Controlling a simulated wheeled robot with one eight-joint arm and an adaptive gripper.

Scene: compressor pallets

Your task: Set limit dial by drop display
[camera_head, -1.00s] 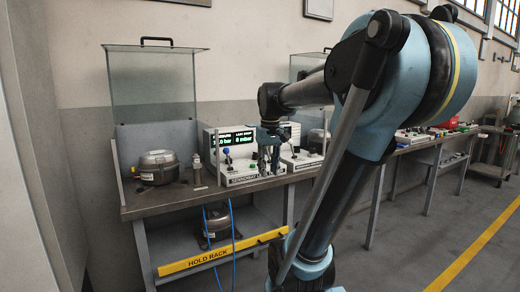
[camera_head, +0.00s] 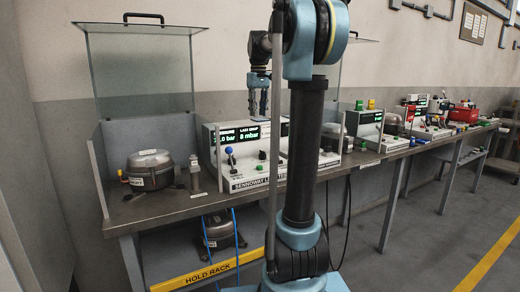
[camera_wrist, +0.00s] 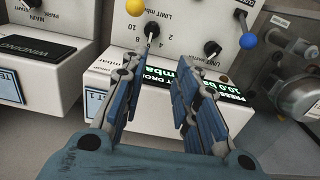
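The tester box (camera_head: 249,182) stands on the bench. Its display (camera_head: 240,136) shows a bar pressure ending in .0 and a last drop of 8 mbar. The wrist view shows its panel tilted, with the display (camera_wrist: 232,98) partly behind a finger. A black dial knob (camera_wrist: 152,29) is near the "LIMIT mbar" lettering, with numbers such as 2 and 10 around it. Another black knob (camera_wrist: 212,47) is to its right. My gripper (camera_wrist: 160,66) is open and empty, its fingertips apart below the lettering. In the head view my gripper (camera_head: 258,105) hangs at the display's upper right.
A compressor (camera_head: 149,170) and a small metal cylinder (camera_head: 195,175) stand left of the tester. Another compressor (camera_head: 218,230) sits below. More stations line the bench rightward.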

